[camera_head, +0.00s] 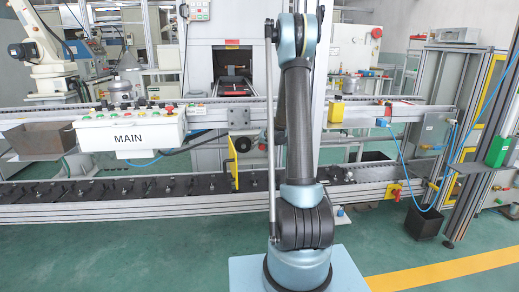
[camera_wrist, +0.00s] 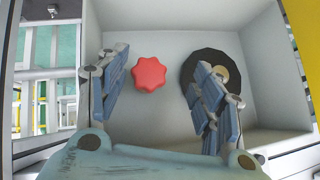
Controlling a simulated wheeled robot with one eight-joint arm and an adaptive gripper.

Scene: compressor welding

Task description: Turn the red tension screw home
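The red tension screw (camera_wrist: 150,74) shows in the wrist view as a star-shaped knob on the pale back wall of a box-like recess. My gripper (camera_wrist: 163,64) is open, with one finger left of the knob and the other to its right. In the head view I do not make out the knob or my gripper; my arm stands upright in the middle.
A black disc with a tan hub (camera_wrist: 222,72) sits right of the knob, partly hidden by the right finger. The recess's side walls and lower ledge (camera_wrist: 275,142) surround the fingers. In the head view, a conveyor line (camera_head: 110,192) and the MAIN control box (camera_head: 130,131) stand ahead.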

